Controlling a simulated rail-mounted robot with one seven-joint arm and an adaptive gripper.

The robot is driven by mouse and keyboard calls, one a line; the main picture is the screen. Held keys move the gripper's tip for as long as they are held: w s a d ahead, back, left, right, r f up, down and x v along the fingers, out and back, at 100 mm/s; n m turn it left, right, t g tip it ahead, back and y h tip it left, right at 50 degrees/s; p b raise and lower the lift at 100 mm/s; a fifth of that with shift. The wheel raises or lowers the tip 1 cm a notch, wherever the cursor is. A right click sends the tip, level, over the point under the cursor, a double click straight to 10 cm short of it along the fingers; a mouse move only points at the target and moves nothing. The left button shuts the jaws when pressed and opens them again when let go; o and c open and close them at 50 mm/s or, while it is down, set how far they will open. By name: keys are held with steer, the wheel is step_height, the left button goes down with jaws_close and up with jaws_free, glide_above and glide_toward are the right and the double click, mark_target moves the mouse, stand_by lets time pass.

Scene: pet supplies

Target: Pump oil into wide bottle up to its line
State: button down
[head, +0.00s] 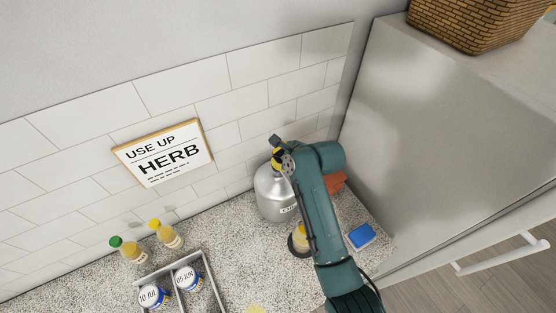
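A round silver metal canister (270,194) stands at the back of the speckled counter, with a partly hidden label on its front. At its top are yellow and dark parts that look like a pump (277,158), largely covered by my arm. My gripper (282,153) is at this pump top; its fingers are too small and overlapped to tell whether they are open or touching it. A bottle with yellowish contents (300,233) stands on a dark round base (294,249) in front of the canister, partly hidden by my arm. Its line and fill level cannot be made out.
Two small bottles, one green-capped (130,251) and one yellow-capped (168,235), stand at left. A grey divided tray (211,283) holds two dated jars. A blue sponge (361,235) and an orange-red item (336,181) lie right of my arm. A tall grey cabinet (440,120) bounds the right.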

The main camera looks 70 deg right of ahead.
steer(key=shift+r+p, duration=0.5)
steer(key=shift+r, duration=0.2)
step_height(320, 180, up, 5)
steer(key=p, duration=0.5)
steer(key=shift+r, duration=0.15)
stand_by(0.4)
